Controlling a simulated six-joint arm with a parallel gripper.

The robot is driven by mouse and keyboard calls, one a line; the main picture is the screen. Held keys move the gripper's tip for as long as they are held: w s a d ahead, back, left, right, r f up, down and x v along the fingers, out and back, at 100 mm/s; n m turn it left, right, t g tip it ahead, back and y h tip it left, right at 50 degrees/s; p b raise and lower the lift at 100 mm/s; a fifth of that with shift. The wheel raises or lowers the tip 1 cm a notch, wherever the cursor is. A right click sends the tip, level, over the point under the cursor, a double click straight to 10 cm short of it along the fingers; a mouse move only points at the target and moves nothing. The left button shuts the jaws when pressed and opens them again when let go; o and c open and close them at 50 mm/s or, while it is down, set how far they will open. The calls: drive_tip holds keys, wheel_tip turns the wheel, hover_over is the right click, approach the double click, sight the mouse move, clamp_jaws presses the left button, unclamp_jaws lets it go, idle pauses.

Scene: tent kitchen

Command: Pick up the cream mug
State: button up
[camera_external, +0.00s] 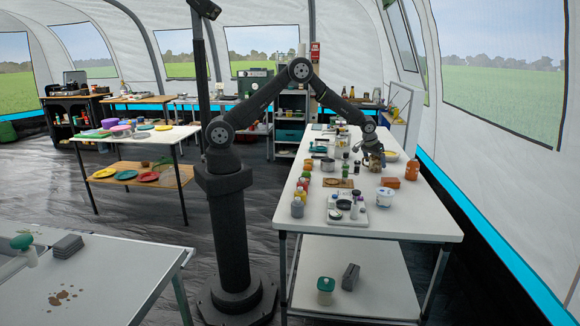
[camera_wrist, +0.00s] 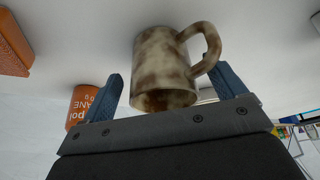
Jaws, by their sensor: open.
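The cream mug (camera_wrist: 160,62), mottled with brown, stands on the white table in the wrist view. Its open rim faces toward me and its handle (camera_wrist: 209,45) points to the right. My gripper (camera_wrist: 169,88) is open, with one blue finger on each side of the mug. The right finger is close to the mug below the handle; the left finger has a small gap to it. I cannot tell whether either finger touches. In the external view my gripper (camera_external: 373,152) is low over the far right part of the long table, and the mug is hard to make out there.
An orange can with lettering (camera_wrist: 86,104) stands left of the left finger. An orange block (camera_wrist: 13,46) lies farther left. The long white table (camera_external: 398,222) also bears a white tub (camera_external: 385,196), an orange container (camera_external: 412,170), bottles and jars. Its front right corner is clear.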

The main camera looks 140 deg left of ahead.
drive_tip(key=shift+x, duration=1.4)
drive_tip(key=shift+c, duration=0.4)
drive_tip(key=c, duration=1)
drive_tip(key=shift+r, duration=0.1)
